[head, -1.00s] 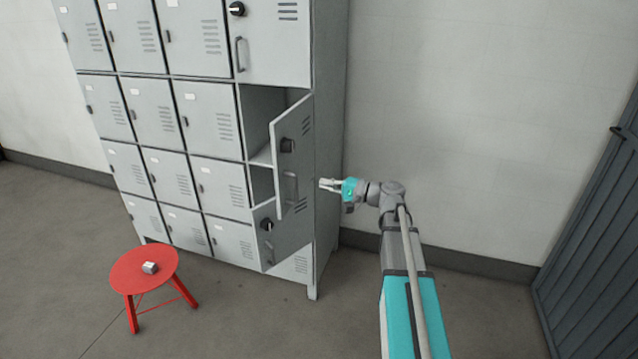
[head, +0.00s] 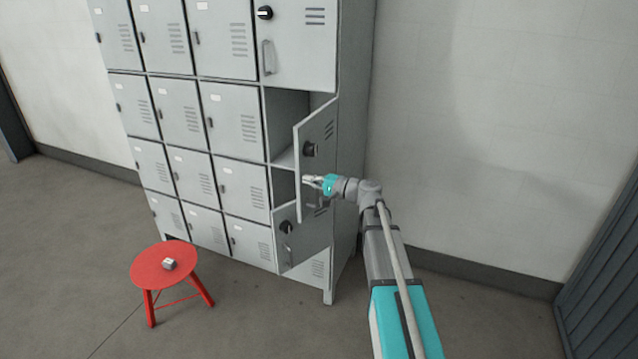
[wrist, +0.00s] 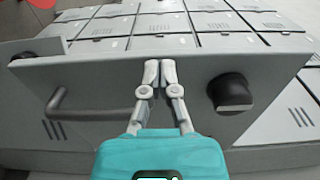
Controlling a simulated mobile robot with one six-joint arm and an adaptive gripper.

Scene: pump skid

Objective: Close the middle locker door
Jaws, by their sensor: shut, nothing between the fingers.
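The middle locker door (head: 315,130) is grey with a dark round knob, vents and a bar handle. It stands swung open from the right-hand locker column, showing the compartment (head: 285,118) behind it. My gripper (head: 305,180) is in front of this door's lower part and hides some of its handle. In the wrist view my gripper (wrist: 160,68) has its fingertips together against the backdrop of the door face (wrist: 120,70), between the handle (wrist: 75,102) and the knob (wrist: 230,92). I cannot tell whether the fingertips touch the door.
The lower door (head: 308,238) of the same column is also open. The upper door (head: 300,45) is shut, as are the smaller lockers to the left. A red stool (head: 150,272) with a small grey block (head: 169,263) stands front left. Floor is clear around it.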

